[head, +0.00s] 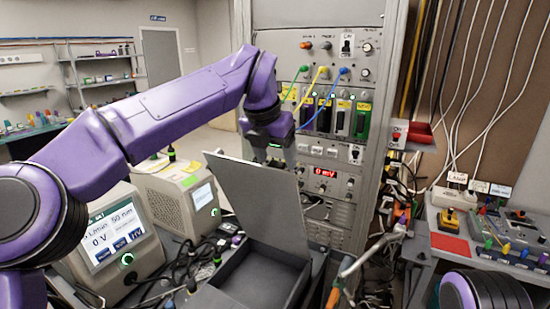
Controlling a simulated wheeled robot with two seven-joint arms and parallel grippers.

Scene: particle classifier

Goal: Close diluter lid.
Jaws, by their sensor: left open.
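The diluter is a dark grey open box (232,288) at the bottom centre of the head view. Its flat grey lid (252,200) stands raised and tilted above the box, so the dark inside shows. My left arm reaches in from the left. My left gripper (274,158) points down at the lid's upper right edge and is open. The lid hides part of the gripper, and I cannot tell whether they touch. My right gripper is out of view; only a part of my right arm shows at the bottom right.
An instrument rack (322,178) with coloured cables stands close behind the lid. Two beige devices (180,195) (110,245) stand left of the box, with loose black cables between. A control panel (490,235) is at the right.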

